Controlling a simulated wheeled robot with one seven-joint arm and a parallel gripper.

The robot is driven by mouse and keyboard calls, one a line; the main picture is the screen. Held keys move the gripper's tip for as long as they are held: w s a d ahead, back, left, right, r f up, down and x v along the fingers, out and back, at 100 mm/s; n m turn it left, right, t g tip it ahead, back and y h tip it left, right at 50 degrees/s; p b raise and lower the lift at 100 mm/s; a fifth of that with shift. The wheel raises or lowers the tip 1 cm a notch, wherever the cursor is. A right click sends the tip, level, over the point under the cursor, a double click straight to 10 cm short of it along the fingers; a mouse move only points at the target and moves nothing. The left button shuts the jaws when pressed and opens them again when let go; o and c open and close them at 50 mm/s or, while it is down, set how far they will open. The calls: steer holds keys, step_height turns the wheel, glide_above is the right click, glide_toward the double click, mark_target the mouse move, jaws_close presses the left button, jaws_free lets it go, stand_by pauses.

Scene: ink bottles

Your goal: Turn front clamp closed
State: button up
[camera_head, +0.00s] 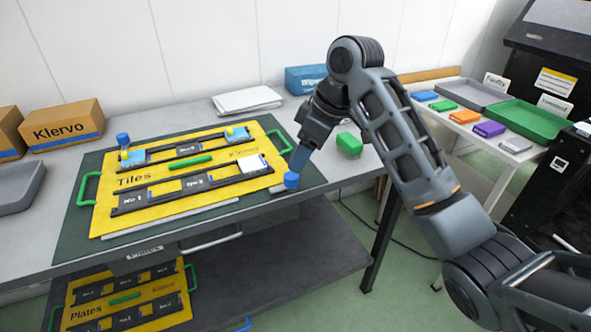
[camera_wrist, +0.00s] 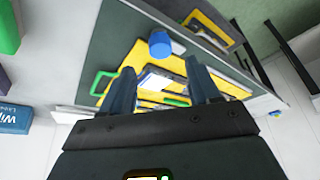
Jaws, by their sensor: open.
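A round blue knob (camera_head: 291,180) on a small grey bar (camera_head: 277,188) sits at the right end of the yellow "Tiles" board (camera_head: 99,216), near the bench's front edge; it looks like the front clamp. My gripper (camera_head: 300,160) points down just above the knob. In the wrist view the gripper (camera_wrist: 162,78) is open and empty, and the blue knob (camera_wrist: 160,44) shows beyond the fingertips, roughly centred between them. I cannot tell whether a finger touches it. A second blue knob or cap (camera_head: 123,139) stands at the board's far left corner.
The board has green handles and dark numbered slots. A green block (camera_head: 349,144) and a blue box (camera_head: 305,79) are on the bench behind my gripper. Cartons (camera_head: 63,125) stand at left. A side table at right holds trays (camera_head: 530,120) and coloured blocks.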

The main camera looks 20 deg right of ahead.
mark_target(291, 176)
steer(key=x, duration=0.6)
steer(key=shift+f, duration=0.15)
steer(key=shift+a, duration=0.1)
steer(key=c, duration=1)
